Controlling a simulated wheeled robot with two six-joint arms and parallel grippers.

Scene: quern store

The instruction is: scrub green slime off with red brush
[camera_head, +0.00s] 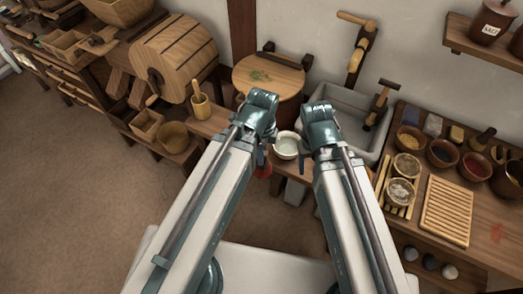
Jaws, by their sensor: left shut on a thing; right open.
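Green slime (260,76) lies as a patch on the round wooden top (285,84) at the back centre. My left gripper (262,157) points down in front of that top and left of a white bowl (287,147). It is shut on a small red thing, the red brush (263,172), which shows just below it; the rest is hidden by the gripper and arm. The brush is apart from the slime. My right gripper (304,160) is open and empty, just right of the white bowl, partly hidden by its own wrist.
A stone sink (350,100) with a pump stands behind my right arm. The right table (480,255) holds several bowls, a slatted rack (447,209) and a red stain (497,232). A wooden barrel (172,55) and a mortar (201,106) stand left. The floor at left is clear.

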